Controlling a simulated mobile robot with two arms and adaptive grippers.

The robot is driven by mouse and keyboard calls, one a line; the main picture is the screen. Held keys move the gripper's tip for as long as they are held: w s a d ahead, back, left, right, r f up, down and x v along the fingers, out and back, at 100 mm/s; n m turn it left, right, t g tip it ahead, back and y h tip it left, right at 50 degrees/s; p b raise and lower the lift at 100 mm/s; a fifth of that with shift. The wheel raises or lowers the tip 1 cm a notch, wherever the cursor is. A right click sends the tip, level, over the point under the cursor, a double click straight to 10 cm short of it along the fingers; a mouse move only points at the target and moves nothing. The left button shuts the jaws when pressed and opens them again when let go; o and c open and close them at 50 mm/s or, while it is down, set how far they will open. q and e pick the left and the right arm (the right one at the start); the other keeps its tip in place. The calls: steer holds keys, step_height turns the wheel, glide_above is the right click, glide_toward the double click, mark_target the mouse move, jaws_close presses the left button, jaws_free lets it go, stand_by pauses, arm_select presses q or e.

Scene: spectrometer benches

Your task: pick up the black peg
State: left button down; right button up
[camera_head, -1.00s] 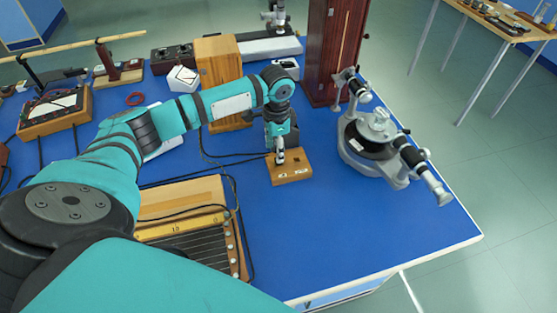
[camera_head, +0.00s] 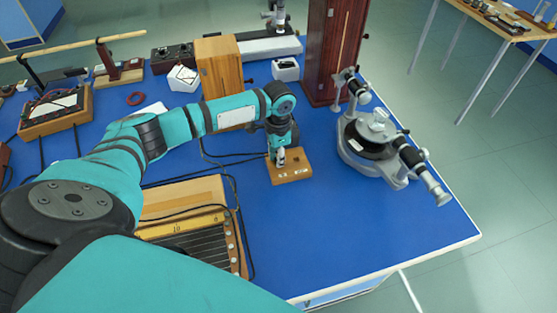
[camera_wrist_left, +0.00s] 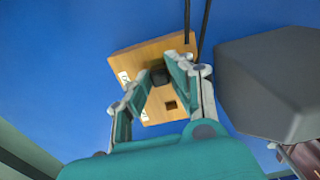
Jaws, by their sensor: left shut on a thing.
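The wooden block (camera_head: 295,172) lies on the blue bench top, with small white labels on its front. In the left wrist view the block (camera_wrist_left: 128,66) shows a square dark hole and the black peg (camera_wrist_left: 159,76), a small dark shape at the fingers. My left gripper (camera_head: 280,157) points down at the block from above. In the left wrist view its two fingers (camera_wrist_left: 154,88) are shut on the black peg, partly hiding it. I cannot tell whether the peg still sits in the block. My right gripper is not in view.
A metal spectrometer (camera_head: 375,135) stands to the right of the block. A tall dark-red wooden case (camera_head: 335,45) and a light wooden box (camera_head: 218,68) stand behind. A black cable (camera_head: 212,160) runs left of the block. The bench front right is clear.

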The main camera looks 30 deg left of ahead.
arm_select(q)
steer(key=shift+r, duration=0.5)
step_height(320, 180, up, 2)
steer(key=shift+w+r+b, duration=0.1)
steer(key=shift+r+b, duration=0.05)
steer(key=shift+b, duration=0.3)
steer(key=shift+s+d+r+p, duration=0.85)
steer(key=shift+s+d+r, duration=0.45)
steer(key=shift+s, duration=2.5)
steer(key=shift+s+d+r+p, duration=0.85)
steer(key=shift+s+d+r, duration=0.4)
steer(key=shift+s, duration=2.55)
steer(key=w+a+f+p, duration=0.1)
steer(key=w, duration=1.8)
steer(key=shift+w+a+f+p, duration=0.2)
steer(key=shift+f+p, duration=0.15)
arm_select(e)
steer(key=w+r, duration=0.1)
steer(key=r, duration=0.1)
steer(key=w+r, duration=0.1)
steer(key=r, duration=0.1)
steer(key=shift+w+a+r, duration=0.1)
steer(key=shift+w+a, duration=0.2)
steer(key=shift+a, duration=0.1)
